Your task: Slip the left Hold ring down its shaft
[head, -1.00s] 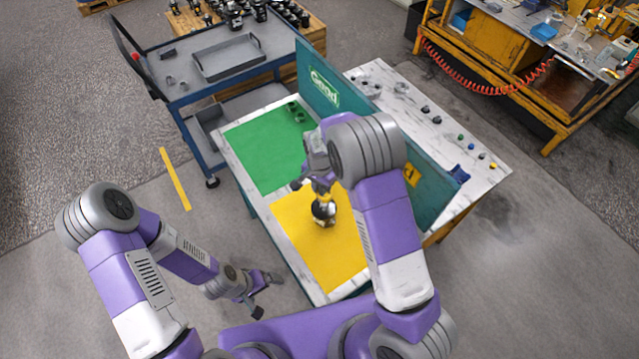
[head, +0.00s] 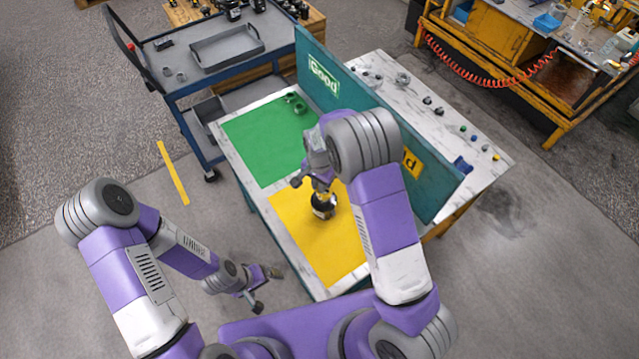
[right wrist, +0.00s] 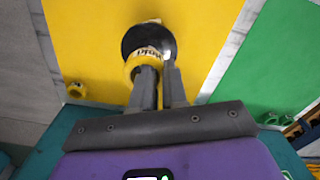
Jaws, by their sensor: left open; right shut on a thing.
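A dark, round motor part (head: 323,209) stands on the yellow mat under my right gripper (head: 320,186). In the right wrist view, a yellow ring with dark lettering (right wrist: 143,60) sits against the black motor part (right wrist: 134,36). The two fingers of my right gripper (right wrist: 161,76) are shut on this ring. The fingers hide part of it, and I cannot tell how far it is down over a shaft. A second yellow ring (right wrist: 75,90) lies apart, by the teal panel. My left gripper (head: 262,290) is open and empty, off the table's left side.
The yellow mat (head: 300,240) and the green mat (head: 255,145) lie on the table. Green rings (head: 297,103) are at the green mat's far end. A teal upright panel (head: 345,95) stands along the mats' right side. A blue cart (head: 190,85) stands behind.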

